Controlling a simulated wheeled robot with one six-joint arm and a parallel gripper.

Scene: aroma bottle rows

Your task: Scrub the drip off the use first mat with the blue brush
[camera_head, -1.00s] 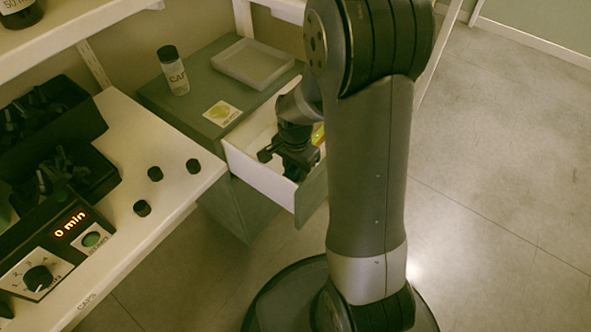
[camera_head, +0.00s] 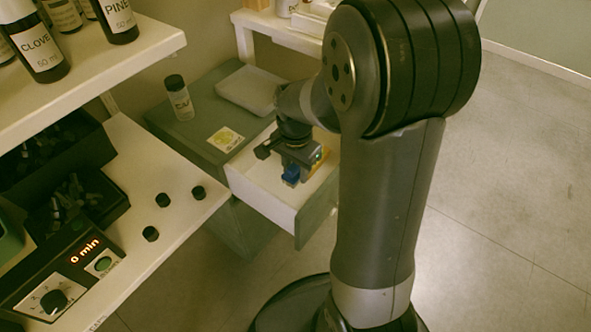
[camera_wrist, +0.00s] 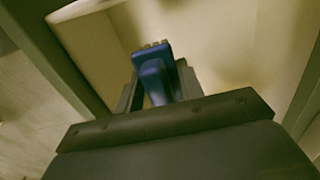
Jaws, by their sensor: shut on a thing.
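My gripper (camera_head: 296,166) is shut on the blue brush (camera_head: 291,174) above the open white drawer (camera_head: 262,192). In the wrist view the blue brush (camera_wrist: 155,76) stands out between the fingers, with a row of pale bristles at its far end. The use first mat and its drip cannot be made out in either view. A square card with a yellow-green round mark (camera_head: 226,139) lies on the grey cabinet top; its print is too small to read.
A capped bottle (camera_head: 179,98) and a shallow pale tray (camera_head: 250,90) stand on the grey cabinet (camera_head: 200,150). Several black caps (camera_head: 162,200) lie on the white counter (camera_head: 150,160) at left. A shelf (camera_head: 100,62) with labelled bottles hangs above. A timer box (camera_head: 62,280) reads 0 min.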

